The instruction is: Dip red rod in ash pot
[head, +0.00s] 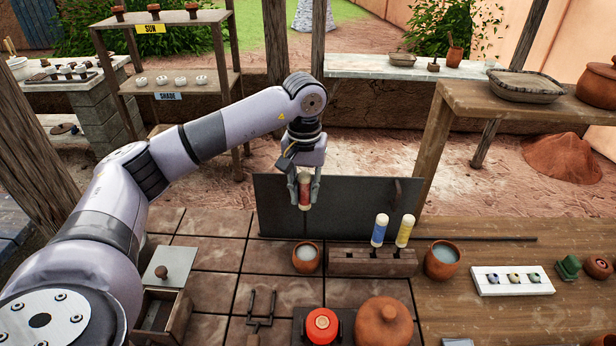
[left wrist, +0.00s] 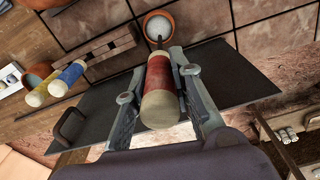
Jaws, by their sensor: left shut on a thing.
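My left gripper (head: 304,188) is shut on the red rod (head: 304,196), which hangs about upright with its pale end up. The rod and gripper also show in the left wrist view, with the rod (left wrist: 160,88) between the two fingers. A small clay pot with pale grey powder-like contents (head: 306,259) stands below the rod; it also shows in the left wrist view (left wrist: 158,18). The rod seems to be above this pot and apart from it. A second clay pot with grey-blue contents (head: 442,261) stands further right. My right gripper is out of view.
A wooden rack (head: 355,262) holds a blue rod (head: 380,231) and a yellow rod (head: 404,232), right of the small pot. A dark upright panel (head: 340,215) stands behind.

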